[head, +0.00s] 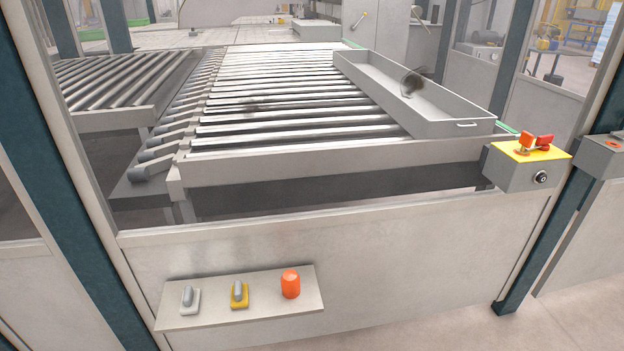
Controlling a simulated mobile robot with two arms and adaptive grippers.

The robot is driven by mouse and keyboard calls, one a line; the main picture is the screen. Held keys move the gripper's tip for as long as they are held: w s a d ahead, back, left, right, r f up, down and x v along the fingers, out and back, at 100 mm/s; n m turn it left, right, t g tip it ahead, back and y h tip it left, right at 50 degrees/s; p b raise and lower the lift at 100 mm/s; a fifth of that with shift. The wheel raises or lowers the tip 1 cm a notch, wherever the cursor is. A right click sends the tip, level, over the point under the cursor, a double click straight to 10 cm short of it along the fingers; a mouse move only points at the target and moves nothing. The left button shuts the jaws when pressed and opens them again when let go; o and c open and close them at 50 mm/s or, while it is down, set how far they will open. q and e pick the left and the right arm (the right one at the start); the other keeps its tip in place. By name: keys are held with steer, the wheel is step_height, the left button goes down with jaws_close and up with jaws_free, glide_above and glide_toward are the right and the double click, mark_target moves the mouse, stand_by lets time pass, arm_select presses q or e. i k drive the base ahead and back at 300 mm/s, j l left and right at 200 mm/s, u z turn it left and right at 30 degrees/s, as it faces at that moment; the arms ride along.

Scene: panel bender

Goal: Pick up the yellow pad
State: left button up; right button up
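The yellow pad (237,303) sits on a small light-grey shelf (265,313) fixed to the front of the low panel. A grey rounded handle-like piece stands on top of the pad and covers part of it. A similar white pad (189,304) with a grey piece is to its left. An orange cylinder (290,285) stands upright to its right. The three are apart from each other, with bare shelf between them. Neither of my grippers is in the head view.
A roller conveyor (285,120) lies behind the low panel (380,260). A long grey tray (460,128) rests on its right side. A control box (520,175) with yellow top and red parts is at the right. Dark posts (75,190) flank the panel.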

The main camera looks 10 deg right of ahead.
mark_target(239, 291)
steer(key=i+l+u, duration=0.15)
steer(key=u, duration=0.35)
steer(key=i+l+u, duration=0.25)
steer(key=u, duration=0.2)
